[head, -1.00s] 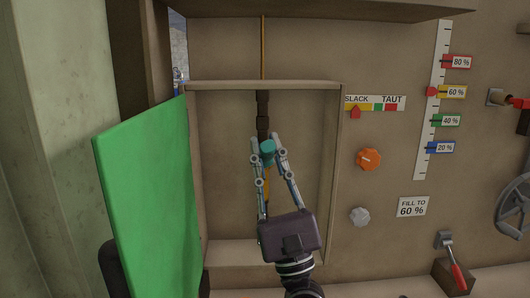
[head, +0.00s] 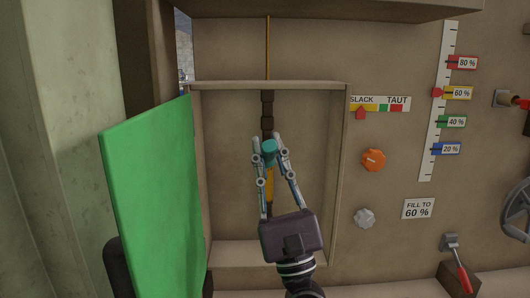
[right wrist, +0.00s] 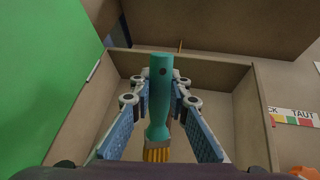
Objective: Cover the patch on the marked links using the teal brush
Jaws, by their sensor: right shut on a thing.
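The teal brush is held in my right gripper (head: 268,146). Its teal handle (right wrist: 161,85) stands between the blue finger pads in the right wrist view, with yellow bristles (right wrist: 157,154) at the low end. In the head view only the handle's teal end (head: 269,147) shows clearly. A chain of dark links (head: 267,107) hangs in the open recess, just above and behind the fingertips. An orange-yellow strip (head: 270,185) shows between the fingers, below the links. The patch and any mark on the links cannot be made out. My left gripper is out of view.
The recess frame (head: 340,150) encloses the chain. A green panel (head: 155,200) stands close on the left. To the right are a slack-taut gauge (head: 380,104), an orange knob (head: 373,160), a grey knob (head: 364,217), a percent scale (head: 437,110) and a red-handled lever (head: 458,265).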

